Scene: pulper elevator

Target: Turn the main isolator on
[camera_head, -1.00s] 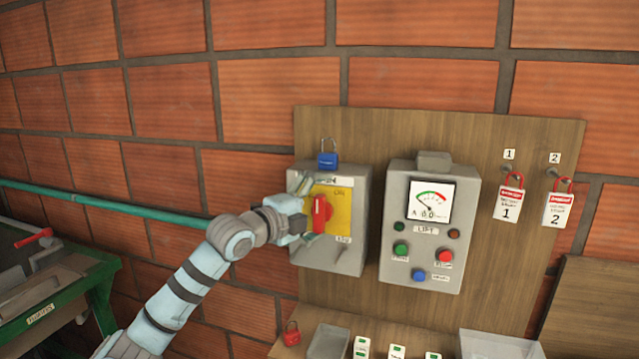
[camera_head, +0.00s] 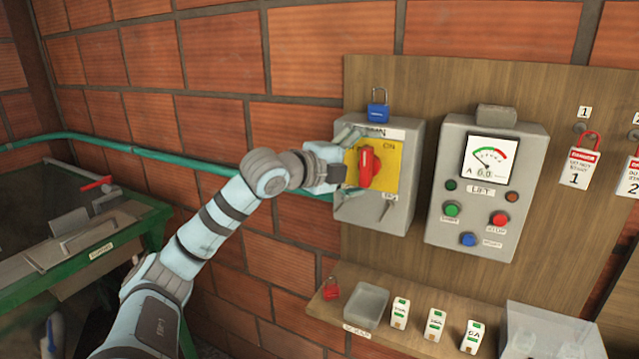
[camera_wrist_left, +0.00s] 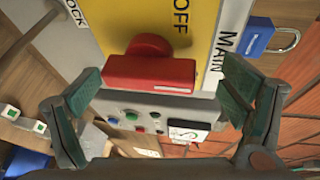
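The main isolator (camera_head: 399,210) is a grey box on a wooden board, with a yellow plate and a red rotary handle (camera_head: 369,166). The handle stands roughly upright in the head view. In the left wrist view the red handle (camera_wrist_left: 150,74) lies between the fingers, below the word OFF, with gaps at its ends. My left gripper (camera_head: 346,166) is open in front of the isolator, one finger above and one below the handle's height. Its open fingers also show in the left wrist view (camera_wrist_left: 165,88). My right gripper is not in view.
A blue padlock (camera_head: 377,112) sits at the isolator's top. A grey lift panel (camera_head: 433,232) with gauge and buttons is on the right. Tags hang on red padlocks (camera_head: 581,167) farther right. A shelf (camera_head: 385,337) below holds a red padlock, a tray and small labelled blocks.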

